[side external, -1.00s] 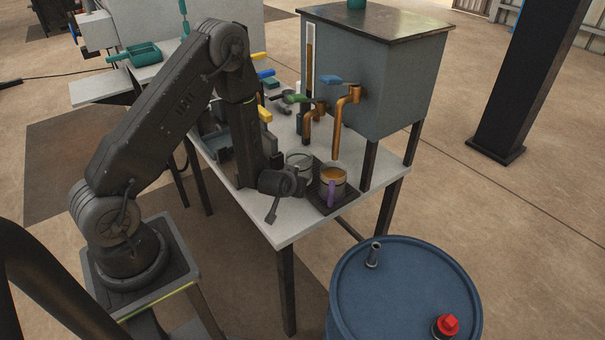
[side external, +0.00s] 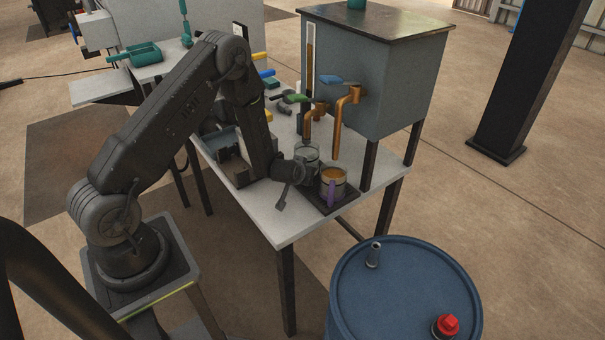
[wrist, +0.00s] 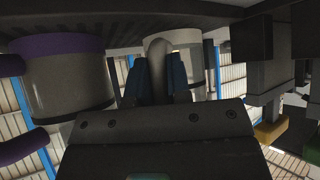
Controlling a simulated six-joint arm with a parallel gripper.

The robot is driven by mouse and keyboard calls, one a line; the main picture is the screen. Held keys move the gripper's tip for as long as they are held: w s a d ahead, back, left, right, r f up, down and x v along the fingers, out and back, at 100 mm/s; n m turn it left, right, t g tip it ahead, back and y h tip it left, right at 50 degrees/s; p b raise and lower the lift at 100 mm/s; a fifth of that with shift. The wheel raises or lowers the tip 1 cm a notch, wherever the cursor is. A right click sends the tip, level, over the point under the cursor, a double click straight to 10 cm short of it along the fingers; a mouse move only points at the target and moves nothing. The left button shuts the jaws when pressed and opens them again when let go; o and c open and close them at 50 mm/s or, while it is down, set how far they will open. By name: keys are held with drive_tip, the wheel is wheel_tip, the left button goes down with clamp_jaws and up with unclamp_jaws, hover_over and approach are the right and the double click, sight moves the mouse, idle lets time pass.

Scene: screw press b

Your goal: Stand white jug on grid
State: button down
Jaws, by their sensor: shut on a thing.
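The white jug (side external: 308,152) is at the rear left of the dark grid (side external: 346,201), below the taps, and looks upright. My gripper (side external: 296,171) is shut on its handle from the left-front side. In the wrist view, my gripper's fingers (wrist: 158,78) close around the pale handle, with the white jug (wrist: 190,42) behind them. The jug's base is hidden, so I cannot tell whether it touches the grid. A second jug with a purple handle (side external: 333,182) and amber contents stands on the grid's front part. It also shows, with its purple band, at left in the wrist view (wrist: 68,85).
Two copper taps stick out above the grid, one with a blue lever (side external: 339,80) and one with a green lever (side external: 295,98). The grey tank (side external: 395,85) stands behind. The white table (side external: 262,213) is bare at its front corner. A blue drum (side external: 405,290) stands in front.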

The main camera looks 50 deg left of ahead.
drive_tip(key=c, duration=1.1)
unclamp_jaws()
